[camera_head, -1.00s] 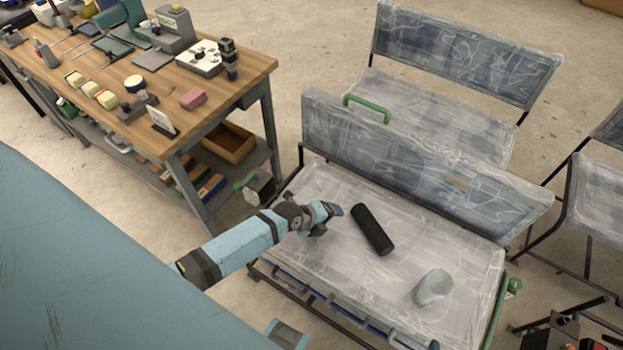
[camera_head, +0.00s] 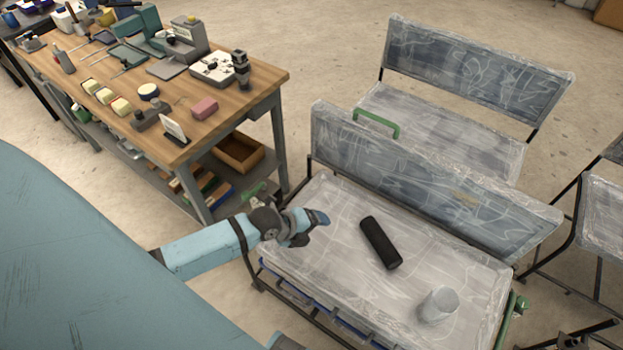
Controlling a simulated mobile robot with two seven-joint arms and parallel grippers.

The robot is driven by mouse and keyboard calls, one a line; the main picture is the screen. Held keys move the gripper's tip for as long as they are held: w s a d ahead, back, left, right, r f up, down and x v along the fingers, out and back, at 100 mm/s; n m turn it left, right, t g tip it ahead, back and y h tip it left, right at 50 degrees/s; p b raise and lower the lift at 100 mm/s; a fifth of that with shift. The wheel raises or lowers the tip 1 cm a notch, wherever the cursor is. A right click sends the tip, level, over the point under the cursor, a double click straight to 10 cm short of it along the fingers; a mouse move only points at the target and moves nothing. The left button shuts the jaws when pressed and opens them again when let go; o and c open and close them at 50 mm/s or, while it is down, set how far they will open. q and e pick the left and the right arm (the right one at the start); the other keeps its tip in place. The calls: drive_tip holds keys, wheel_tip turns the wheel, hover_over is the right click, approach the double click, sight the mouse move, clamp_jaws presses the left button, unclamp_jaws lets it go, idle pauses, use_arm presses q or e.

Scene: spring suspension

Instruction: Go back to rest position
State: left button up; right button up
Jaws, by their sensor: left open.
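My left gripper (camera_head: 311,228) is open and empty above the left part of a plastic-wrapped bench seat (camera_head: 350,203). A black cylinder (camera_head: 380,243) lies on the seat to the right of the gripper, apart from it. A grey-white rounded cylinder (camera_head: 438,305) is on the seat further right and nearer to me. My right gripper is not in view.
A wooden workbench (camera_head: 255,78) with tools, small blocks and a white card stands at the left. Other wrapped benches (camera_head: 470,70) stand behind and at the right. A green handle (camera_head: 377,122) is by the backrest. Concrete floor shows between them.

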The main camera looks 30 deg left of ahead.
use_arm(q)
drive_tip(key=s+d+r+n+t+p, duration=0.1)
drive_tip(key=s+r+n+p, duration=0.3)
drive_tip(key=n, duration=0.6)
drive_tip(key=s+d+r+n+t+y+p, duration=0.1)
drive_tip(key=s+d+r+n+p, duration=0.3)
drive_tip(key=s+n, duration=0.4)
drive_tip(key=r+n+t, duration=0.1)
drive_tip(key=n, duration=0.2)
drive_tip(key=shift+d+r+y, duration=0.3)
drive_tip(key=shift+r, duration=0.1)
